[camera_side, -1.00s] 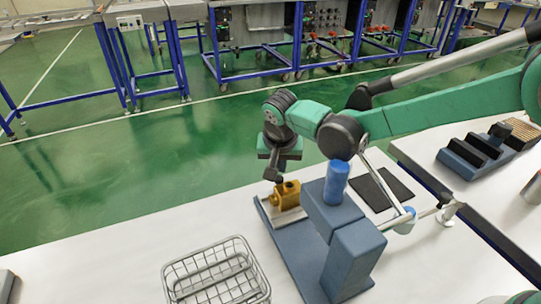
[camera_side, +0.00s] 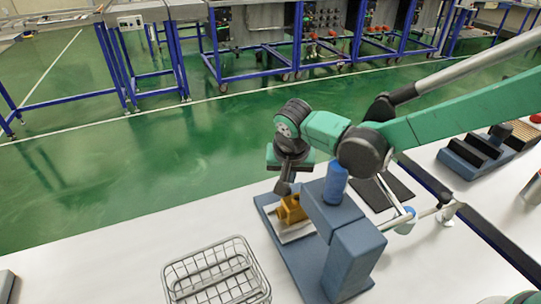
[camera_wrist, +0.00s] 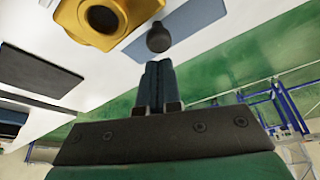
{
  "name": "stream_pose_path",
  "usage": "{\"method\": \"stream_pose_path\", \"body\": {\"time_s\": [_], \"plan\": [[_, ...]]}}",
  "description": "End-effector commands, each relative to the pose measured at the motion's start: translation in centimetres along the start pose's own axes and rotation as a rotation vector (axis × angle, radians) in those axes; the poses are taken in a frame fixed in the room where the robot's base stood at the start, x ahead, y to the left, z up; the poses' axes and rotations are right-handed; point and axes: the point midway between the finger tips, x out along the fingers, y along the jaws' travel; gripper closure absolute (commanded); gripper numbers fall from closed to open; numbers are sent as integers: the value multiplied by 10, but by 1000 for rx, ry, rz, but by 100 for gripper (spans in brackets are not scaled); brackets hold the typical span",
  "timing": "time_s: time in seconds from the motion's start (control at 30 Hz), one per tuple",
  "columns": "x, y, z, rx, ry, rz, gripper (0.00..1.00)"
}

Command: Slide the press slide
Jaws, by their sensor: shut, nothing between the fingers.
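The press has a blue-grey base (camera_side: 292,262), an upright frame (camera_side: 352,262) and a blue cylinder (camera_side: 335,184) on its head. A pale slide plate (camera_side: 297,234) lies on the base and carries a yellow housing (camera_side: 292,209), partly under the press head. In the wrist view the housing (camera_wrist: 100,17) shows its round bore, with a dark round knob (camera_wrist: 158,38) beside it. My gripper (camera_side: 283,190) is shut and empty, pointing down at the housing's far side. In the wrist view its fingertips (camera_wrist: 158,63) are close to the knob; I cannot tell whether they touch.
A wire basket (camera_side: 216,272) stands left of the press. A dark flat pad (camera_side: 397,187) lies behind it, and a blue-grey stepped block (camera_side: 470,156) is at the right.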

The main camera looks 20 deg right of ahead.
Motion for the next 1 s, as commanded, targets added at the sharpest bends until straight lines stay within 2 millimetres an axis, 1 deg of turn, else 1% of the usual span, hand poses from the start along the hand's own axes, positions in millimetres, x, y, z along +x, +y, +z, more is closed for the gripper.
{"method": "stream_pose_path", "body": {"time_s": [0.17,0.2,0.5,0.6,0.7,0.77,0.8,0.87,0.9,1.0], "plan": [[4,0,-28,5,0,1,100],[6,1,-37,5,0,1,100],[-60,0,-34,-1,0,0,100],[-77,0,-34,-2,0,-1,100],[-88,0,-34,-1,0,0,100],[-92,0,-34,-2,-2,1,83],[-92,-1,-34,-6,-10,4,72],[-91,-3,-36,-20,-38,16,55],[-88,-5,-36,-39,-69,27,44],[-76,-12,-38,-112,-191,62,44]]}}
